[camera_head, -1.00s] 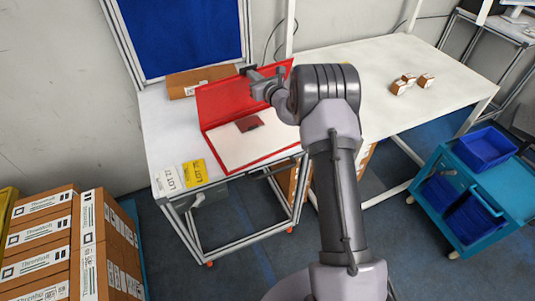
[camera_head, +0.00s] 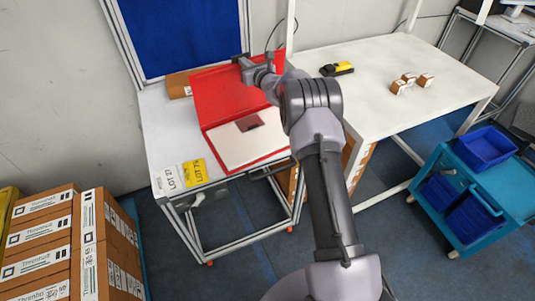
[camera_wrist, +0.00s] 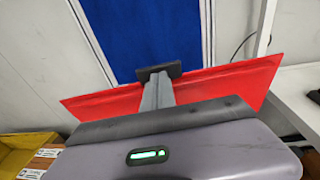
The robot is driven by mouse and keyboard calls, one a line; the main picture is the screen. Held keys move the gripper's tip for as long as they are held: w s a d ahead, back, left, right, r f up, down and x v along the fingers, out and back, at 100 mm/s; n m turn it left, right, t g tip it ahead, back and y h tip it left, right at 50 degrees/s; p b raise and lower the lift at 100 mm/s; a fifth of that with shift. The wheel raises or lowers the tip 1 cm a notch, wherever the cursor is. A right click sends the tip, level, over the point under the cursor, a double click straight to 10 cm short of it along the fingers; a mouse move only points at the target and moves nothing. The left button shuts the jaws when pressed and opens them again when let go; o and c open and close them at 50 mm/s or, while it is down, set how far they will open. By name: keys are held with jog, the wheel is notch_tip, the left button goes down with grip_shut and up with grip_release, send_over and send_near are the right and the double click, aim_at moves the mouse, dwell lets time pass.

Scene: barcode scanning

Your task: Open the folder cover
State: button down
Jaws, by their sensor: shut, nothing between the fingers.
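The red folder lies on the left white table with its cover (camera_head: 222,95) swung up and leaning back at the rear. Its white inside page (camera_head: 246,148) is exposed, with a small dark red patch (camera_head: 249,123) near the page's upper edge. My gripper (camera_head: 243,62) is shut and empty at the top edge of the cover; I cannot tell whether it touches. In the wrist view, the shut fingers (camera_wrist: 158,72) reach up in front of the red cover (camera_wrist: 225,84), which spans the picture behind them.
Yellow and white lot cards (camera_head: 194,172) lie at the table's front left. A cardboard box (camera_head: 178,84) stands behind the cover. A black and yellow scanner (camera_head: 337,69) and small boxes (camera_head: 398,87) are on the right table (camera_head: 380,120). A blue board (camera_head: 190,35) rises behind.

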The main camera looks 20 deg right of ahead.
jog(key=shift+w, duration=0.1)
jog(key=shift+w+a+r, duration=0.1)
jog(key=shift+w+a, duration=0.05)
jog(key=shift+w, duration=0.95)
jog(key=shift+w+a, duration=0.15)
jog(key=shift+w, duration=0.95)
jog(key=shift+w+a, duration=0.15)
jog(key=shift+w, duration=0.4)
jog(key=s+d+b, duration=0.1)
jog(key=s+b, duration=0.6)
jog(key=s, duration=0.3)
jog(key=shift+d, duration=0.2)
